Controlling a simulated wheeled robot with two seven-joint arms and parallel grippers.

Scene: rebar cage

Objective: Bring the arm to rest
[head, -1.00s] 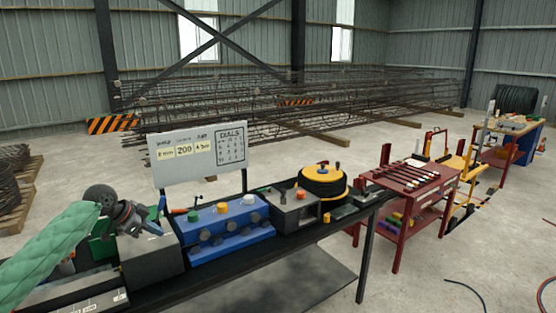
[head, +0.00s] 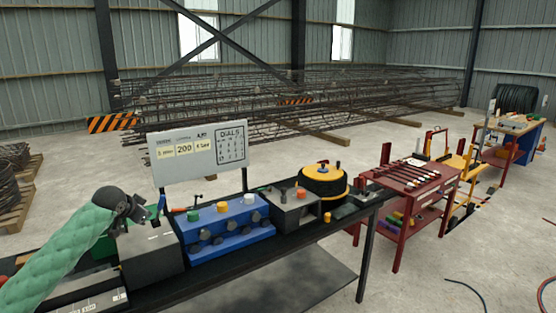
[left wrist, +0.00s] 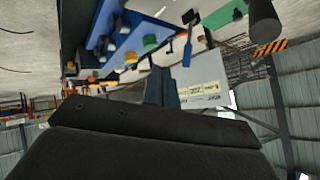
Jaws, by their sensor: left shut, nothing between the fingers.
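My left arm, in a green sleeve, comes in from the left in the head view. Its dark left gripper (head: 138,211) is above the left part of the bench, over a grey box (head: 150,254) and left of the blue dial unit (head: 228,230). In the left wrist view the narrow fingers (left wrist: 161,88) are together with nothing between them. The blue unit (left wrist: 125,30) and the white board (left wrist: 205,85) show beyond them, upside down. My right gripper is in neither view.
The dark bench (head: 290,248) also carries a grey box with knobs (head: 295,210) and a yellow-black reel (head: 323,183). The white board (head: 200,157) stands behind it. A red cart (head: 410,190) is to the right. A rebar cage (head: 300,100) lies behind on open floor.

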